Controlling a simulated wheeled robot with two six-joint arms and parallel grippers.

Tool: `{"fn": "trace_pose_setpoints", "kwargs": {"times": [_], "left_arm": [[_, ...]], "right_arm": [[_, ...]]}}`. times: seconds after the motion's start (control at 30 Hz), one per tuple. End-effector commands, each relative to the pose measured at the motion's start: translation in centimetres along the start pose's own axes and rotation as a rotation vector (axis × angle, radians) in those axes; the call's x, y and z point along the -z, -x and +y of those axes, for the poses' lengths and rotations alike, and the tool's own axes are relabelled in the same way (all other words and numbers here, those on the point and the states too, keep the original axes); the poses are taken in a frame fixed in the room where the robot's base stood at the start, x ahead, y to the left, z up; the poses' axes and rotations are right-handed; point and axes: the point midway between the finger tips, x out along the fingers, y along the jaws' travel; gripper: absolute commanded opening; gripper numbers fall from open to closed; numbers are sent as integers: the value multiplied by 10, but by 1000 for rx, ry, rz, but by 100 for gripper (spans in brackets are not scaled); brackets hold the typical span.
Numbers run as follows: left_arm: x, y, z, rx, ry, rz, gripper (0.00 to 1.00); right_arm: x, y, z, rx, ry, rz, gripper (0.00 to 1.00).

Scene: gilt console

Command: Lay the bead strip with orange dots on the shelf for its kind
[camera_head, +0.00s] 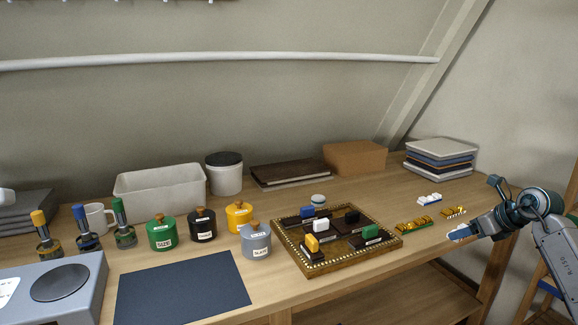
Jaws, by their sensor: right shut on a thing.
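My right gripper (468,232) comes in from the right, low over the table's right end. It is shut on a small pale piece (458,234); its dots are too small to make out. Beside it lie a green-edged strip with golden-yellow bumps (413,224), a golden-yellow strip (454,212) and a white-and-blue strip (429,199). I cannot tell which strip, if any, has orange dots. A wooden board with a dotted rim (325,262) holds several dark blocks with coloured tops. A lower wooden shelf (400,300) shows under the table. My left gripper is not in view.
Several labelled lidded pots, including a green one (161,234), stand left of the board. A dark mat (180,288) lies in front. A white bin (160,190), a brown box (355,157) and a stack of books (440,155) stand along the back.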

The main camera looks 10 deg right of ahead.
Motion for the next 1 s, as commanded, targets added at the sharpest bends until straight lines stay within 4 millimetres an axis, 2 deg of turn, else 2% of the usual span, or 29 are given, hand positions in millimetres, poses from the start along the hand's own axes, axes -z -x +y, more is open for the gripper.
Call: {"fn": "trace_pose_setpoints", "kwargs": {"times": [0.27,0.37,0.47,0.53,0.7,0.8,0.9,1.0], "left_arm": [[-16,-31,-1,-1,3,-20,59],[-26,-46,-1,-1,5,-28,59],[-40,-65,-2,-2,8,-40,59],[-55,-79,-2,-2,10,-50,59],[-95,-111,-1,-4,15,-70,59],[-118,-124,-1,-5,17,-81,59],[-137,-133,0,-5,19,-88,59],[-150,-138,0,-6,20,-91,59]], "right_arm": [[5,-26,66,-87,84,1,40],[8,-35,100,-128,125,1,40],[14,-42,147,-185,178,0,40],[20,-45,186,-230,221,-2,40],[35,-38,277,-327,319,-4,40],[42,-27,320,-369,361,-5,40],[49,-16,351,-397,392,-4,40],[53,-7,371,-414,411,-3,40]]}}
